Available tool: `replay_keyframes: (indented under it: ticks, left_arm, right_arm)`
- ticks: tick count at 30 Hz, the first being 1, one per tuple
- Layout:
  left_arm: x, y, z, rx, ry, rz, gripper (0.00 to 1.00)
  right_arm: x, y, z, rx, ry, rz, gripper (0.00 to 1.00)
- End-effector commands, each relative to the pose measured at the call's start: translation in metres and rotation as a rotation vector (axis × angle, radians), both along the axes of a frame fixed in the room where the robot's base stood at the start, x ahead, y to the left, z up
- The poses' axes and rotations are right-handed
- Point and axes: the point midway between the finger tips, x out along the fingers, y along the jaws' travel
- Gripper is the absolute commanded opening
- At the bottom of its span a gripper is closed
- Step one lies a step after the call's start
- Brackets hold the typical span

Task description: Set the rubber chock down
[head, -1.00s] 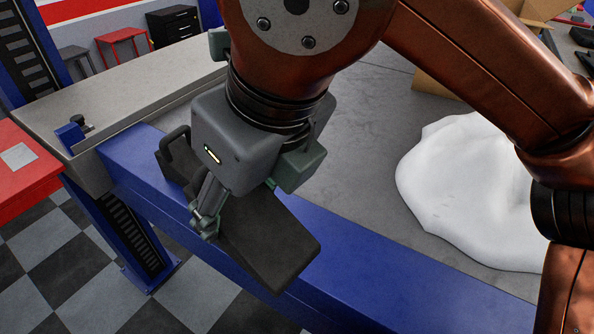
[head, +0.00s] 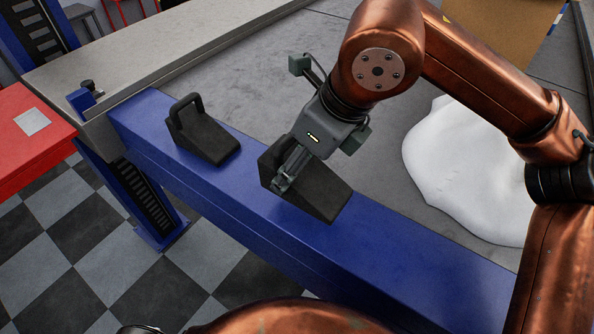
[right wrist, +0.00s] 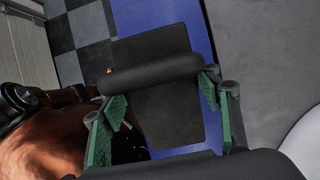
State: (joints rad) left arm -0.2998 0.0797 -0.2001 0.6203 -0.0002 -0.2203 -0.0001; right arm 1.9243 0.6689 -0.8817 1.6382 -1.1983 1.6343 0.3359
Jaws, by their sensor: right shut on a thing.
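A black rubber chock (head: 318,192), a wedge with a handle, is held by my right gripper (head: 288,170) over the blue beam. The gripper covers part of its handle end. In the right wrist view the chock's dark face (right wrist: 178,112) and round handle (right wrist: 152,75) show between the green-padded fingers (right wrist: 160,105) of the shut gripper. I cannot tell whether its underside touches the beam. A second black chock (head: 208,140) with an upright handle stands on the blue beam (head: 420,258) to the left, apart from the held one. My left gripper is out of view.
A white mound (head: 465,170) lies on the grey surface (head: 250,85) right of the beam. A red cabinet (head: 30,150) and a blue post stand at the left. The beam is bare to the right of the held chock. Checkered floor (head: 90,250) lies below.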

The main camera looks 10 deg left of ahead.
Motion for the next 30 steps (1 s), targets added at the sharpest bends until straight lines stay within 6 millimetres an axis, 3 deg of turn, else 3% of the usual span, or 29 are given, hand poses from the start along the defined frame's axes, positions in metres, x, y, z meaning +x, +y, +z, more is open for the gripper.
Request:
replay_keyframes:
  ticks: [7,15,27,28,30]
  left_arm:
    - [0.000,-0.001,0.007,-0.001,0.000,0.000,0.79]
    - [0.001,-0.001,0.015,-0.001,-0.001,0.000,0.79]
    - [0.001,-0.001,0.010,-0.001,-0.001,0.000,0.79]
    - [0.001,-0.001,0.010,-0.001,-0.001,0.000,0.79]
    - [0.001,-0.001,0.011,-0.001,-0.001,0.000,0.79]
  right_arm:
    - [0.010,-0.008,-0.014,0.002,0.001,-0.001,0.14]
    - [0.012,-0.009,-0.046,0.002,0.000,0.003,0.14]
    - [0.012,-0.009,-0.052,0.003,-0.001,0.002,0.14]
    - [0.012,-0.009,-0.053,0.000,0.000,0.002,0.58]
    - [0.012,-0.009,-0.052,0.000,0.000,0.002,0.63]
